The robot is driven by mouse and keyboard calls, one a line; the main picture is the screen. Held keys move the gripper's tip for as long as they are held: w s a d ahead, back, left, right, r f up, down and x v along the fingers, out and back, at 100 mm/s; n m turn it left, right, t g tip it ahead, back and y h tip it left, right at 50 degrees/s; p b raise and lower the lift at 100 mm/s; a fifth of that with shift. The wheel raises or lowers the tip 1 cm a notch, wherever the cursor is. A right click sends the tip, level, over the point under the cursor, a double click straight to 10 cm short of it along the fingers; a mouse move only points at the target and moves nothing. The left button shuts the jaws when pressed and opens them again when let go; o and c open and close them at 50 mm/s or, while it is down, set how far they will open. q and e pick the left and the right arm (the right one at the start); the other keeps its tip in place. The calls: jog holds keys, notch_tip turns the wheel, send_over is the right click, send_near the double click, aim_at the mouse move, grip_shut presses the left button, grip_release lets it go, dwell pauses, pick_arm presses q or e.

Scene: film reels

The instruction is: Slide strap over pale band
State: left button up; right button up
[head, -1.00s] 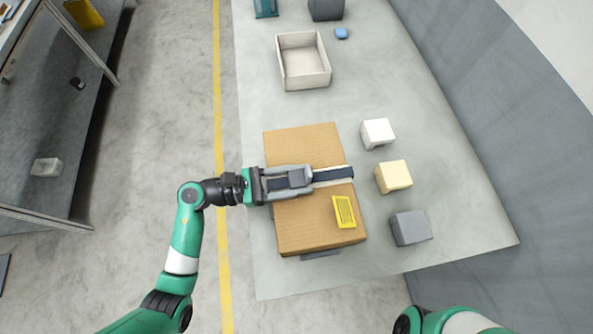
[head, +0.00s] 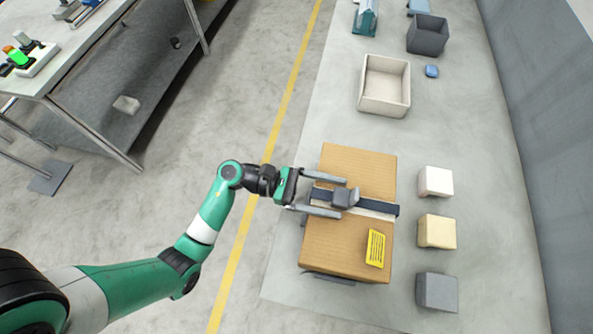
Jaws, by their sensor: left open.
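A brown cardboard box (head: 345,250) lies on the grey table. A dark strap (head: 378,207) with a grey buckle (head: 344,195) runs across the middle of its top. A pale band (head: 372,213) shows as a thin strip along the strap's near edge; the strap lies over or beside the rest of it. My left gripper (head: 343,198) reaches in from the left, low over the box. It is open, with one finger on each side of the buckle. I cannot tell whether the fingers touch it. My right gripper is out of view.
White (head: 436,182), cream (head: 437,231) and grey (head: 437,292) blocks stand right of the box. A yellow label (head: 375,248) is on the box top. An open pale tray (head: 384,86) and a dark bin (head: 427,35) stand farther back. The table between tray and box is clear.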

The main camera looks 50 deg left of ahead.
pick_arm(q)
jog(key=v, duration=0.9)
